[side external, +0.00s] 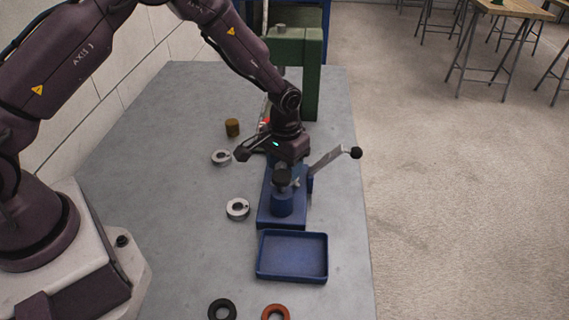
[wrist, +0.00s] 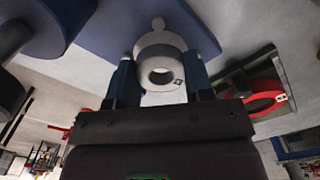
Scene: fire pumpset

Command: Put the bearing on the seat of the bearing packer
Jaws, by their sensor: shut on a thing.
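The bearing (wrist: 160,66), a pale ring with a dark hole and a small mark, sits between the two blue fingers of my gripper (wrist: 161,80) in the wrist view. The fingers are shut on it. In the side view my gripper (side external: 290,152) is over the rear part of the blue bearing packer (side external: 281,216), behind its round post. The held bearing and fingertips are hidden there. The packer has a dark round part on its post and a grey lever with a black knob (side external: 356,153) reaching right. I cannot make out the seat clearly.
A blue tray (side external: 291,277) lies in front of the packer. Two pale rings (side external: 221,157) (side external: 238,209) and a brass cylinder (side external: 232,127) stand to the left. Black (side external: 211,308) and orange (side external: 265,313) rings lie at the front. A green press (side external: 313,85) stands behind.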

